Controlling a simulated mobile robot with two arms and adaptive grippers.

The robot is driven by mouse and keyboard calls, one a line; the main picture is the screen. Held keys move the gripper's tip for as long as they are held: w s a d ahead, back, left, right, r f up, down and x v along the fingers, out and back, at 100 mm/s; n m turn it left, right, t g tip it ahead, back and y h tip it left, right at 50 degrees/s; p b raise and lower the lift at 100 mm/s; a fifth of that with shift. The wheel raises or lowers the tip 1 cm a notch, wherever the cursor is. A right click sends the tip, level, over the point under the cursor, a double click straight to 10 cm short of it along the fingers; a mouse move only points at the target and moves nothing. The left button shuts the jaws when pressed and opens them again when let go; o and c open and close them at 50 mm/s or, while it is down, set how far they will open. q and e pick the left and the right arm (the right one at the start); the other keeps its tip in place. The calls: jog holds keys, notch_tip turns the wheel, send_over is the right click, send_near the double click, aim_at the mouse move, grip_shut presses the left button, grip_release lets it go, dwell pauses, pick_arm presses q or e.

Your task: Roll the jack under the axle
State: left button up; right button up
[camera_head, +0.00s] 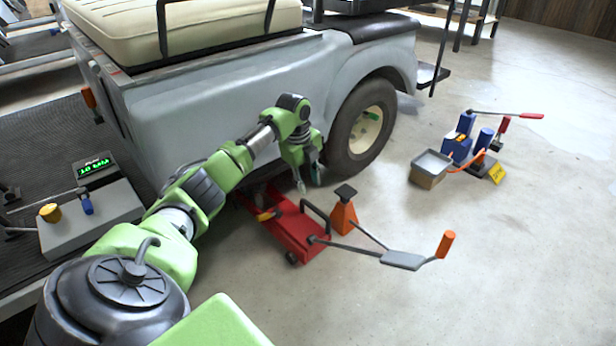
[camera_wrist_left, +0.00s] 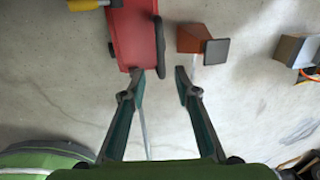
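The red jack (camera_head: 297,230) sits on the floor beside the cart's rear corner, its far end close to or under the body. It has a black loop handle (camera_head: 318,216) and a yellow part near its far end. My left gripper (camera_head: 309,184) hangs above the jack, near the wheel. In the left wrist view, its fingers (camera_wrist_left: 159,73) are apart with nothing between them. The red jack (camera_wrist_left: 130,35) and its black loop handle (camera_wrist_left: 160,47) lie just beyond the fingertips there. The axle is hidden behind the cart body and wheel (camera_head: 361,127). My right gripper is not in view.
An orange stand (camera_head: 344,214) with a dark top stands right beside the jack. A grey rod and plate (camera_head: 403,260) with an orange grip extend to its right. Blue tools and a grey-topped box (camera_head: 430,168) stand further right. The floor at front right is clear.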

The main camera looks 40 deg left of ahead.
pick_arm(q)
jog(key=shift+s+r, duration=0.1)
jog(key=shift+r, duration=0.35)
